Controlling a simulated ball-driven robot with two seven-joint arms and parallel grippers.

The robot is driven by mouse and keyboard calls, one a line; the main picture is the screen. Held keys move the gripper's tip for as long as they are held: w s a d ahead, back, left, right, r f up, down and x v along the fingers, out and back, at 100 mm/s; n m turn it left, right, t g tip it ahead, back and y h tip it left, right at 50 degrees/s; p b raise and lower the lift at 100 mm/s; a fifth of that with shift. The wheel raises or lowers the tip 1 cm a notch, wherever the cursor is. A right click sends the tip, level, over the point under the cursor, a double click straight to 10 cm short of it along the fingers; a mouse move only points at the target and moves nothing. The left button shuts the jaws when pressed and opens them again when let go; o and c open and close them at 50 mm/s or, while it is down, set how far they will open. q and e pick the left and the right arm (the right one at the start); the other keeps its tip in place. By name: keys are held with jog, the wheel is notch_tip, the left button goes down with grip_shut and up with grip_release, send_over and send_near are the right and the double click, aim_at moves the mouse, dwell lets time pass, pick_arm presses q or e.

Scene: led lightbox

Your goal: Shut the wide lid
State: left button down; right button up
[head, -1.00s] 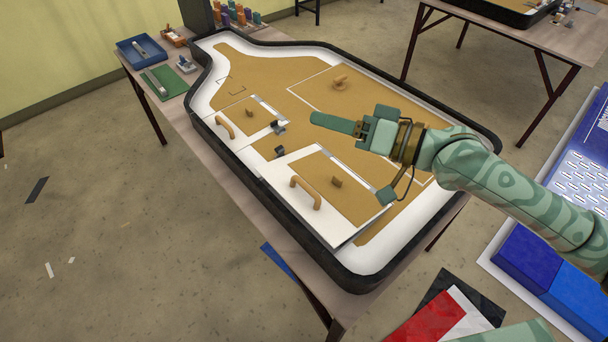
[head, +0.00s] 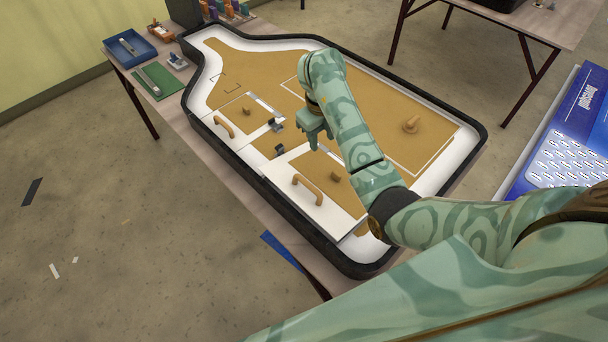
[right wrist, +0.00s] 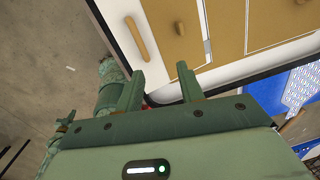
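A shallow bottle-shaped lightbox (head: 232,90) lies on a table. Two white-edged lid panels are on its near side. The larger panel (head: 322,212), which looks like the wide lid, has a curved tan handle (head: 308,190) and a small tan knob (head: 337,176). It seems to lie nearly flat; I cannot tell if it is fully shut. My right gripper (head: 313,142) points down above the box, beyond this panel. In the right wrist view its fingers (right wrist: 158,85) are apart and empty, with the handle (right wrist: 137,40) beyond them. My left gripper is out of view.
The smaller panel has its own handle (head: 224,127). Dark latches (head: 279,150) sit between the panels. A large outlined area bears a tan knob (head: 411,125). A raised black rim (head: 290,218) surrounds the box. Blue (head: 136,48) and green (head: 155,82) trays lie at the back left.

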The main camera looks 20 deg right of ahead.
jog(key=s+a+n+y, duration=0.1)
jog(key=a, duration=0.1)
jog(key=b, duration=0.7)
send_near(312, 186)
jog(key=shift+g, duration=0.3)
notch_tip(312, 186, down, 8)
jog(key=shift+w+a+f, duration=0.1)
jog(key=shift+f, duration=0.1)
